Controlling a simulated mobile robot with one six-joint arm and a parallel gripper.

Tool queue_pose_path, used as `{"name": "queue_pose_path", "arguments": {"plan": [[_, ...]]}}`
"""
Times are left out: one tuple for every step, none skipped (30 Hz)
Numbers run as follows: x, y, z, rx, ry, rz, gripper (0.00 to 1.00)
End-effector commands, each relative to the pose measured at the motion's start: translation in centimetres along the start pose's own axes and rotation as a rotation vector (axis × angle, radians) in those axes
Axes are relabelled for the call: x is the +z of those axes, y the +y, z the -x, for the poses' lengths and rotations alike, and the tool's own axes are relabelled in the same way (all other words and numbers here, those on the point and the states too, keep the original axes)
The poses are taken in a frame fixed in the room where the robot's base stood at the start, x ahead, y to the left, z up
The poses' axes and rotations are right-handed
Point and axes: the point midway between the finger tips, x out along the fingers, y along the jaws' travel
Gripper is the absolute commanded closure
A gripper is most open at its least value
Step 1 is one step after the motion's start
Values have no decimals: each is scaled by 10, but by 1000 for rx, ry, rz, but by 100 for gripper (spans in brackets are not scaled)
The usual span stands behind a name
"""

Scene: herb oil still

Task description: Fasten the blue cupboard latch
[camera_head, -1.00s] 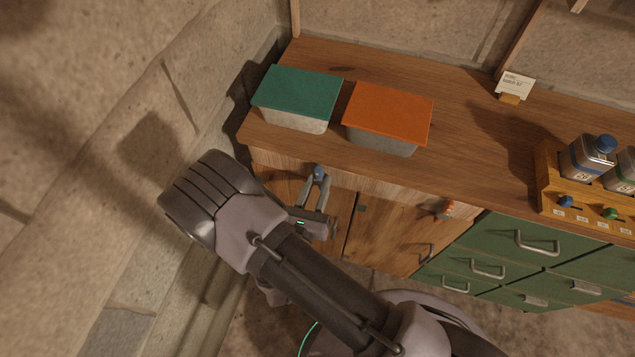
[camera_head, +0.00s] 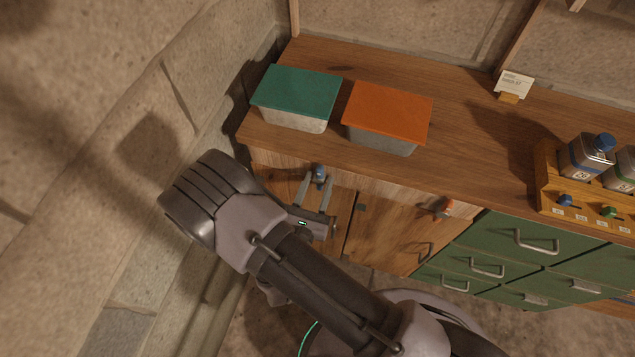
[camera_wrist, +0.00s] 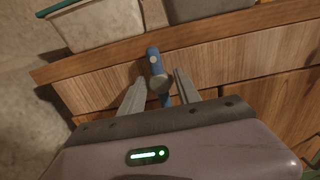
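The blue latch (camera_head: 319,172) is on the wooden cupboard front, just below the countertop's front edge at the left. In the wrist view the blue latch (camera_wrist: 153,58) is a narrow blue bar standing nearly upright in the picture, with a grey round knob at its middle. My gripper (camera_head: 319,184) is in front of it with its fingers apart. In the wrist view my gripper (camera_wrist: 158,78) has one finger on each side of the latch, with visible gaps. The left cupboard door (camera_head: 341,219) is partly hidden behind my gripper. I cannot tell how the latch engages.
A green-lidded box (camera_head: 297,92) and an orange-lidded box (camera_head: 388,115) stand on the countertop (camera_head: 463,140) above. An orange latch (camera_head: 447,207) sits to the right, beside green drawers (camera_head: 510,252). A bottle rack (camera_head: 552,192) stands at the right. A stone wall (camera_head: 100,150) is close on the left.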

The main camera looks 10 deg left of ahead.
Motion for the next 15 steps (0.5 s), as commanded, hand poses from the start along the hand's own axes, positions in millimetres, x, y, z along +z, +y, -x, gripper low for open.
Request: {"name": "queue_pose_path", "arguments": {"plan": [[0,0,0,0,0,0,51],[0,0,0,0,0,0,51],[0,0,0,0,-1,0,51],[0,0,0,0,-1,0,51],[0,0,0,0,-1,-1,51],[0,0,0,0,-1,-1,51],[0,0,0,0,-1,-1,51],[0,0,0,0,-1,-1,51],[0,0,0,0,-1,-1,51],[1,0,1,0,-1,-1,51],[1,1,2,1,-1,-1,51],[1,1,5,3,-1,0,51],[2,2,9,3,-1,0,51],[2,2,14,4,0,1,51],[3,2,22,6,0,1,51]]}}
